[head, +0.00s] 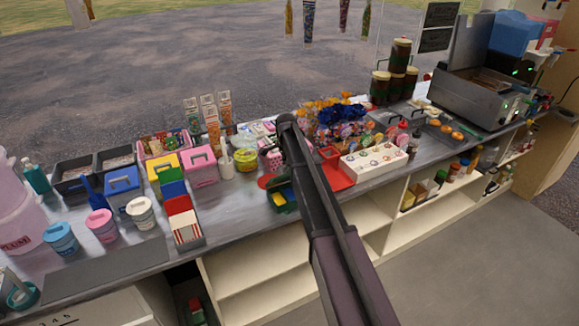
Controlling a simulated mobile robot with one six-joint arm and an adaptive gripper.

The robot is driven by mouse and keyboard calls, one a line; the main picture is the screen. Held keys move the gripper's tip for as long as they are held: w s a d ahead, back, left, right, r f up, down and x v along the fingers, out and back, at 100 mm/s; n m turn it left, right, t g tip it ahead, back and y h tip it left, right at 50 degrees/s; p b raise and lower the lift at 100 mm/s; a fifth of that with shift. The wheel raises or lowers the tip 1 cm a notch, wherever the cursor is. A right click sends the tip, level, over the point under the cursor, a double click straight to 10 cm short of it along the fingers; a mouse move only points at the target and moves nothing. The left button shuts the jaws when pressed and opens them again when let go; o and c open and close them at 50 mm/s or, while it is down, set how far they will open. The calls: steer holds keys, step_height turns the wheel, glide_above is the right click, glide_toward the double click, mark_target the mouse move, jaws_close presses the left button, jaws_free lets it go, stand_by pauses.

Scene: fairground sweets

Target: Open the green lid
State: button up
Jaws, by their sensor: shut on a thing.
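A dark green box (278,198) stands near the front edge of the counter, just left of my arm, with something yellow showing at it. My arm covers its right side, and I cannot tell how its lid sits. My arm rises from the bottom of the head view and reaches over the counter beside the green box. My gripper does not show; the arm hides that area.
Left of the box are boxes with yellow (165,165), pink (200,168) and blue (123,190) lids. The counter front (235,222) has some free room.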

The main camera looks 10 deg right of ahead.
steer(key=shift+w+a, duration=0.2)
steer(key=shift+w, duration=0.35)
steer(key=shift+w+a, duration=0.15)
steer(key=shift+w, duration=0.5)
steer(key=shift+w+a+f, duration=0.1)
steer(key=shift+w+a, duration=0.1)
steer(key=shift+w, duration=0.4)
steer(key=shift+w+a+f, duration=0.1)
steer(key=shift+w+a, duration=0.1)
steer(key=shift+w, duration=0.4)
jaws_close()
